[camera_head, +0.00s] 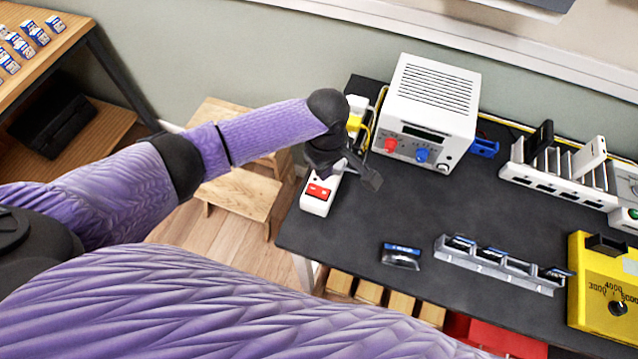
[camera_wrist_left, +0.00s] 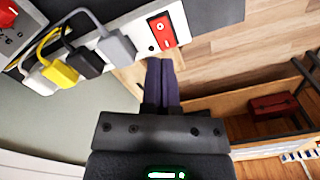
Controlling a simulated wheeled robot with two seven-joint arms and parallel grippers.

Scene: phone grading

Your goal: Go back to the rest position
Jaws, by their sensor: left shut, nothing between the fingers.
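My left gripper (camera_head: 372,178) is at the left end of the dark table (camera_head: 345,245), just right of the white power strip (camera_head: 316,204) with a red switch. In the left wrist view its two fingers (camera_wrist_left: 161,82) are pressed together with nothing between them. The power strip also shows there (camera_wrist_left: 146,36), just beyond the fingertips; I cannot tell whether they touch it. My left arm reaches in from the left. My right gripper is not in view.
A white power supply (camera_head: 430,95) stands behind the gripper. Grey, black, yellow and white plugs (camera_wrist_left: 90,62) with cables sit in the strip. A phone rack (camera_head: 560,170), a small dark box (camera_head: 401,256), a grey holder (camera_head: 498,264) and a yellow device (camera_head: 602,290) lie further right.

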